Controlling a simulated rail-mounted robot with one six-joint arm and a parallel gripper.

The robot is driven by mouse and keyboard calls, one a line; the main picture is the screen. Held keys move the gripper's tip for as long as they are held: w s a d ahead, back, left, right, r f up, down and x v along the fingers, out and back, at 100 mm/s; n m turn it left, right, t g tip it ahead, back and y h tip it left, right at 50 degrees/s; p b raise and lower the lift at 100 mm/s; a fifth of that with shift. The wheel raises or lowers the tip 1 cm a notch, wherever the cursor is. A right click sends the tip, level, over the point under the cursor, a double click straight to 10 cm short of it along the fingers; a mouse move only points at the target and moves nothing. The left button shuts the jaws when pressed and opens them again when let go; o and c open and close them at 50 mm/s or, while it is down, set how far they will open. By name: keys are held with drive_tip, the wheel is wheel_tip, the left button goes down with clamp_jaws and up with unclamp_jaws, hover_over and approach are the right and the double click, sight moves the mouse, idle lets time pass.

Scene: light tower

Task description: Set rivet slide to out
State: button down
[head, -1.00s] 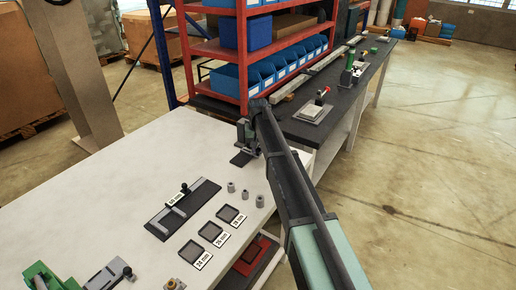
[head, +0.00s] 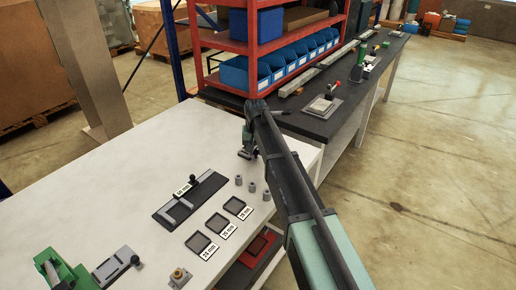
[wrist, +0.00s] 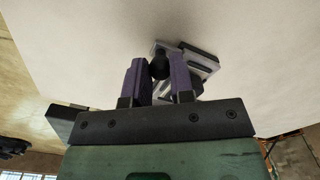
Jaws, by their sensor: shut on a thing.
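My gripper (wrist: 160,82) has two purple fingers. In the wrist view it is shut on a small round black knob (wrist: 159,66). The knob belongs to a grey and black slide fixture (wrist: 203,60) on the white bench, which I take to be the rivet slide; no label shows on it. My fingers and the gripper body hide part of the fixture, so its slide position cannot be told. In the head view my gripper (head: 247,152) is at the far right end of the white bench, and my arm covers most of the fixture.
The white bench (head: 110,185) holds a dark plate (head: 190,198) with a black knob and "60 mm" label, several grey cylinders (head: 252,188), shallow square trays (head: 202,243) and a green device (head: 62,270). A red rack (head: 235,45) and dark bench (head: 310,118) stand beyond.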

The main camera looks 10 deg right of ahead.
drive_tip(key=c, duration=1)
unclamp_jaws()
drive_tip(key=shift+s+a, duration=0.2)
wheel_tip(320, 180, up, 11)
drive_tip(key=p, duration=1)
drive_tip(key=shift+f+p, duration=0.15)
drive_tip(key=shift+p, duration=0.25)
drive_tip(key=shift+n, duration=0.8)
drive_tip(key=s+d, duration=0.1)
drive_tip(key=s, duration=0.9)
drive_tip(key=s+d, duration=0.2)
drive_tip(key=s, duration=0.8)
drive_tip(key=s+d, duration=0.2)
drive_tip(key=s, duration=0.9)
drive_tip(key=shift+s+d, duration=0.1)
drive_tip(key=shift+d, duration=0.15)
